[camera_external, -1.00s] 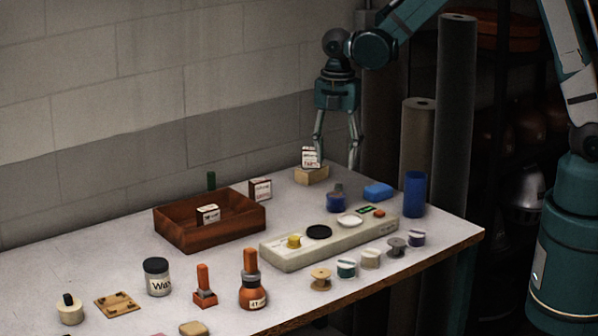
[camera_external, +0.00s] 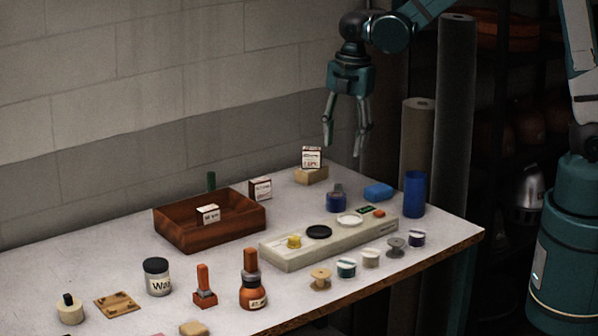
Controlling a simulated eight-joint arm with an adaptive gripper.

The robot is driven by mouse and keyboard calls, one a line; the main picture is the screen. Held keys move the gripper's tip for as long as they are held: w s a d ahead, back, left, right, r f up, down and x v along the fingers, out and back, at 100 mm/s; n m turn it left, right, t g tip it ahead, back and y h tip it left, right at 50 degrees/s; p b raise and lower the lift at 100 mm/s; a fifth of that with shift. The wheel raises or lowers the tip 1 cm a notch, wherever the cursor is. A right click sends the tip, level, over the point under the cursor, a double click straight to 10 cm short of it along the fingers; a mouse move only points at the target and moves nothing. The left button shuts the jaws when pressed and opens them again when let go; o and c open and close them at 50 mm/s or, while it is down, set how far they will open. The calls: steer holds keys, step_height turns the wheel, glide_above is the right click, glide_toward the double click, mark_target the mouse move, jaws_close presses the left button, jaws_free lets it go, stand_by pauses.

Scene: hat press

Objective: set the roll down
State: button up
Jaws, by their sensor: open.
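My gripper (camera_external: 345,149) is open and empty, its fingers pointing down above the back right of the table. A small white box with red print (camera_external: 312,157) stands on a tan block (camera_external: 311,175), below and left of the fingers, apart from them. A low blue round item (camera_external: 336,202) stands in front of the block; it may be a roll, but it is too small to tell. Several spools stand along the front right edge, among them a tan one (camera_external: 320,279) and a dark-topped grey one (camera_external: 396,246). I cannot tell which thing is the roll.
A pale control strip (camera_external: 285,262) crosses the table's middle right. A brown tray (camera_external: 180,239) holds a small white box (camera_external: 208,214). A blue cylinder (camera_external: 414,194) and blue block (camera_external: 378,192) stand right. Bottles and a wax jar (camera_external: 157,277) are in front.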

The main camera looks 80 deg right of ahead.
steer(key=s+a+r+m+t, duration=0.3)
steer(key=s+a+r+m, duration=0.4)
steer(key=s+a+r, duration=0.35)
steer(key=s+a+r+m+t, duration=0.1)
steer(key=s+a+r+m, duration=0.1)
steer(key=s, duration=0.4)
steer(key=s+a+r+m+t, duration=0.2)
steer(key=s+a+m, duration=0.1)
steer(key=s, duration=0.3)
steer(key=shift+s+a+m, duration=0.25)
steer(key=shift+s+m, duration=0.15)
steer(key=shift+m, duration=0.5)
steer(key=shift+r, duration=0.1)
